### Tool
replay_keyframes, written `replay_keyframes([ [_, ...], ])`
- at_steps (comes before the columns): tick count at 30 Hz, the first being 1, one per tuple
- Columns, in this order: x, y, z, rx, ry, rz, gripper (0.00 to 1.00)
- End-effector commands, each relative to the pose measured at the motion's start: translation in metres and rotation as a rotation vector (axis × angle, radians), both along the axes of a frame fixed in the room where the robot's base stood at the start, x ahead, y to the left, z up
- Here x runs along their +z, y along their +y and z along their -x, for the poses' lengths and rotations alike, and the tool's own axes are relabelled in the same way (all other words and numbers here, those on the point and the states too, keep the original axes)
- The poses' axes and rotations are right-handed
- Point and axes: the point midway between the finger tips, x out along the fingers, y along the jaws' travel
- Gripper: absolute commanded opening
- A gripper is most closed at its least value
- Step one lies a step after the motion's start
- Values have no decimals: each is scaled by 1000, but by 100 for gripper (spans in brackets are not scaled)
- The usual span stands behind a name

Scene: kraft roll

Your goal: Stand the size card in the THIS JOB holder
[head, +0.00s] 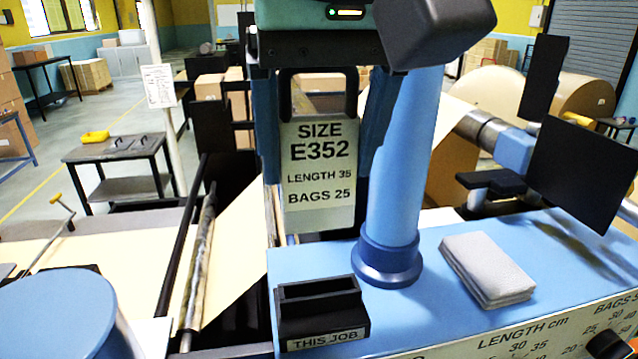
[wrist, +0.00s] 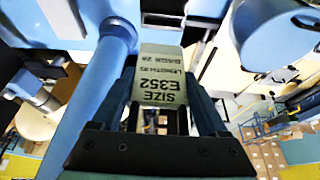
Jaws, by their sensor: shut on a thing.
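The size card (head: 319,190) is a pale upright card reading SIZE E352, LENGTH 35, BAGS 25. My gripper (head: 320,135) is shut on it near its upper part, and the card hangs below with its print facing the head camera. In the wrist view the card (wrist: 163,72) shows upside down between the two fingers of my gripper (wrist: 163,95). The THIS JOB holder (head: 320,300) is a black block with an empty slot and a front label, on the blue console top. The card's lower edge appears above the holder in the picture, apart from it.
A blue column (head: 400,170) rises from the console (head: 425,315) just right of the card. A folded grey cloth (head: 487,268) lies further right. A dark panel (head: 585,175) stands at the right. A metal roller (head: 203,250) and paper web lie left.

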Motion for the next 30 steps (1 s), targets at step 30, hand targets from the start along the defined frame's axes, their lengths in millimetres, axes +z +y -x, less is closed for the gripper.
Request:
replay_keyframes([
  [30,-88,0,0,-1,0,-2,22],
])
